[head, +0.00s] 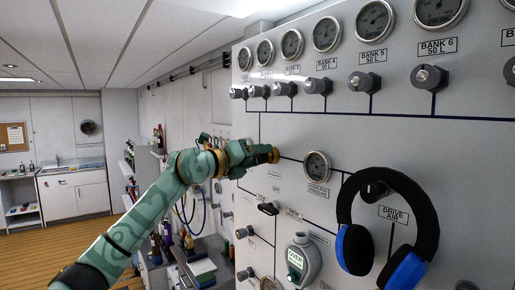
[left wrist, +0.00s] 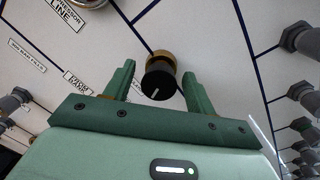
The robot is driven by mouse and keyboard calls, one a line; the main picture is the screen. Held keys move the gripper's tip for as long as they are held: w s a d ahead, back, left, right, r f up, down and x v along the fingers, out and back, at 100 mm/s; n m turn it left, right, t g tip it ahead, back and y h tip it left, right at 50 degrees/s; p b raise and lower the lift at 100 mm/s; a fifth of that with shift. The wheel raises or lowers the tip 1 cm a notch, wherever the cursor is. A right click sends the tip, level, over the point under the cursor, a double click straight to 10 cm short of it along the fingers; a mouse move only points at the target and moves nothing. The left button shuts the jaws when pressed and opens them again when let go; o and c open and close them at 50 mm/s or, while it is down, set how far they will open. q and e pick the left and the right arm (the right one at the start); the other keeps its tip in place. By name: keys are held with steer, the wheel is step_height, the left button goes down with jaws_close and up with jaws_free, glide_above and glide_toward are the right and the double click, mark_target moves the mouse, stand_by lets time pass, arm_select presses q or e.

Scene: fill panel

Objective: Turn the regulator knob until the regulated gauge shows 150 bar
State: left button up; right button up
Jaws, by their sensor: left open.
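A round knob (left wrist: 160,82), black with a white pointer line and a brass collar, sits on the white panel (left wrist: 225,25). My left gripper (left wrist: 159,76) is open, with one green finger on each side of it. Gaps show between the knob and both fingers. In the head view my left gripper (head: 268,154) is at the panel, and a brass part shows at its tip. A small round gauge (head: 317,166) is just right of it; its reading and label are too small to read. I cannot tell whether this is the regulated gauge. My right gripper is not in view.
Black and blue ear defenders (head: 386,225) hang on the panel at the right. Bank gauges (head: 376,20) and valve knobs (head: 318,86) line the top. A grey device with a green display (head: 296,258) is below. Open floor (head: 40,250) lies at the left.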

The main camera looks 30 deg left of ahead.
arm_select(q)
steer(key=shift+w+d, duration=0.1)
steer(key=shift+w, duration=0.2)
steer(key=c, duration=0.9)
steer(key=shift+m, duration=0.7)
steer(key=shift+c, duration=0.2)
steer(key=o, duration=0.9)
steer(key=shift+o, duration=0.2)
steer(key=shift+s, duration=0.15)
